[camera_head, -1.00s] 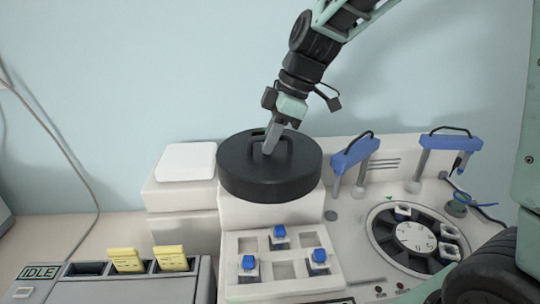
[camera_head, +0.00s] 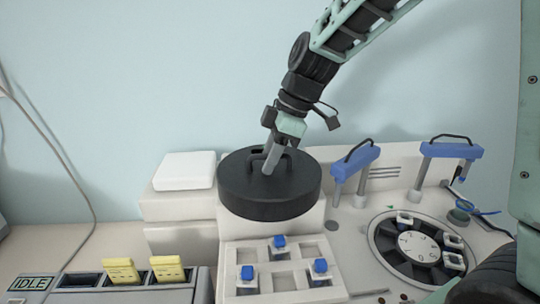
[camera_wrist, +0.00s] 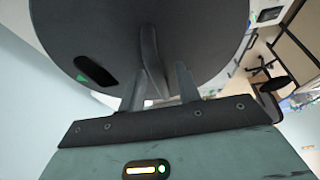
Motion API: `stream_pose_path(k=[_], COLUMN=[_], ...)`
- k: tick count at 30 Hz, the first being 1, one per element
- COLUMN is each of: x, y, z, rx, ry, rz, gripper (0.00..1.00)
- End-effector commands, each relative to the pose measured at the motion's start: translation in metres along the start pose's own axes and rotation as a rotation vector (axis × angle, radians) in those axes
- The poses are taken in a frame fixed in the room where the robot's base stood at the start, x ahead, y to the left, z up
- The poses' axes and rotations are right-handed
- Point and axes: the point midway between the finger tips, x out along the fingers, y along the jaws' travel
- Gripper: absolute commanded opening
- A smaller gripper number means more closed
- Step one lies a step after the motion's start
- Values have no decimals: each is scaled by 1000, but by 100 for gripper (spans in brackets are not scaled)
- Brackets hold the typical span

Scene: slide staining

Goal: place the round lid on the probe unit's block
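The round lid (camera_head: 250,198) is a thick black disc with a raised handle, and it looks level. It overlaps the top of the white block (camera_head: 235,229) of the probe unit in the head view. The block's top face is hidden, so I cannot tell whether the lid touches it. My gripper (camera_head: 270,168) comes down from above with its fingers at the handle. In the wrist view the handle (camera_wrist: 151,62) stands between the two fingers (camera_wrist: 160,88), and a dark slot shows in the lid (camera_wrist: 205,40). The gripper is shut on the lid's handle.
A tray with blue-capped vials (camera_head: 280,243) is in front of the block. A white box (camera_head: 185,170) is left. Blue-armed brackets (camera_head: 355,161) and a numbered carousel (camera_head: 418,243) stand right. Yellow cassettes (camera_head: 167,270) sit in a grey unit front left.

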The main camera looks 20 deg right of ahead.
Motion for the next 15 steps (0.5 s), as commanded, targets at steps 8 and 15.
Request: stream_pose_path(k=[8, 15], x=[-55, -101], y=[1, 1], z=[-3, -2], rx=[1, 0], ry=[1, 1], rz=[3, 3], gripper=[33, 33])
